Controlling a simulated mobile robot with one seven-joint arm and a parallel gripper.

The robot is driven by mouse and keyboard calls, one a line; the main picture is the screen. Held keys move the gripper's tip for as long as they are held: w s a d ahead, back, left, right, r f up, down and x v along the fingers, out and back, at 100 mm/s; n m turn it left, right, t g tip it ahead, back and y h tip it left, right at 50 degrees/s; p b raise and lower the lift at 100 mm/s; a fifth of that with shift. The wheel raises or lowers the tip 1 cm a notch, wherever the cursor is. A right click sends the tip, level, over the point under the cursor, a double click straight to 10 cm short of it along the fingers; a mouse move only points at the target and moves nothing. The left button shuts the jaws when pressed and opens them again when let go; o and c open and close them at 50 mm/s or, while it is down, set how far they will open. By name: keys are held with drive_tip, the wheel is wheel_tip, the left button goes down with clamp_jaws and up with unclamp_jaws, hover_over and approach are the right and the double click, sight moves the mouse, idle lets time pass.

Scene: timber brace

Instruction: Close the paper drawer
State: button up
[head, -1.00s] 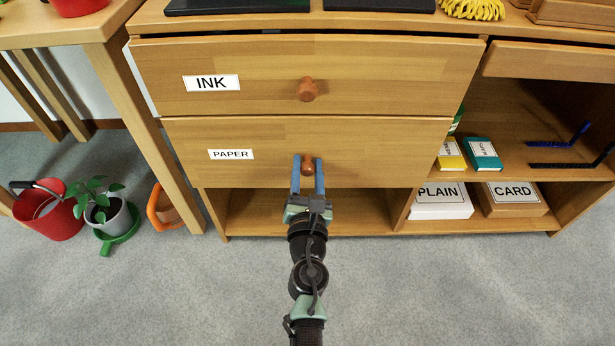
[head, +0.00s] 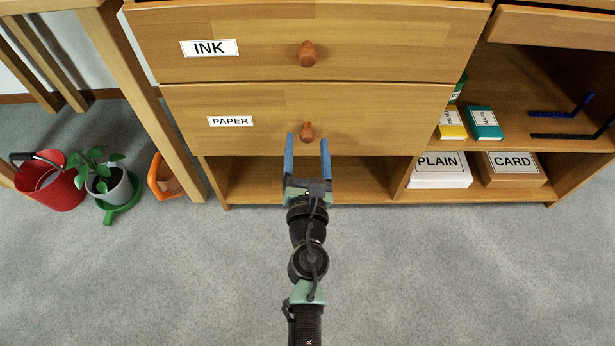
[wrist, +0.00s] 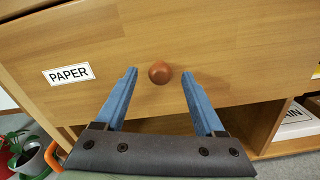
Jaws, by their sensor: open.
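The paper drawer (head: 375,120) is the lower wooden front with the label PAPER; it also shows in the wrist view (wrist: 235,45). Its front looks in line with the INK drawer (head: 390,40) above, and no drawer inside shows. Its round brown knob (head: 307,131) is in the middle of the front. My gripper (head: 307,138) is open and empty, its two blue fingers pointing at the front on either side of the knob. In the wrist view the knob (wrist: 160,72) lies between and just beyond the fingertips (wrist: 157,72); I see no contact.
Right of the drawers are shelves with a yellow box (head: 450,124), a teal box (head: 484,123) and packs marked PLAIN (head: 440,178) and CARD (head: 515,172). A table leg (head: 140,100), red bucket (head: 48,187) and potted plant (head: 108,188) stand left. The grey floor in front is clear.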

drive_tip(key=s, duration=0.9)
drive_tip(key=shift+s+b, duration=0.25)
drive_tip(key=shift+b, duration=0.15)
drive_tip(key=w+d+r+m+t+h+p, duration=0.1)
drive_tip(key=d+r+m+t+h+p, duration=0.15)
drive_tip(key=r+m, duration=0.8)
drive_tip(key=w+d+r+m+t+h+p, duration=0.1)
drive_tip(key=r+m+p, duration=0.25)
drive_tip(key=r, duration=1.45)
drive_tip(key=w+d+r+m+t+h+p, duration=0.2)
drive_tip(key=r+m+p, duration=0.35)
drive_tip(key=r, duration=0.85)
drive_tip(key=s+a+r+m+t+y+p, duration=0.1)
drive_tip(key=s+a+r+m+y+p, duration=0.25)
drive_tip(key=r, duration=0.65)
drive_tip(key=s+r+m+t+p, duration=0.2)
drive_tip(key=s+r+m, duration=0.3)
drive_tip(key=r, duration=0.5)
drive_tip(key=s+a+r+m+t+y+p, duration=0.15)
drive_tip(key=r+m, duration=0.35)
drive_tip(key=r, duration=0.6)
wheel_tip(320, 180, up, 35)
drive_tip(key=p, duration=3.6)
drive_tip(key=shift+s+a+g+p, duration=0.25)
drive_tip(key=shift+a+g+p, duration=0.05)
drive_tip(key=shift+p, duration=0.05)
drive_tip(key=shift+y, duration=0.25)
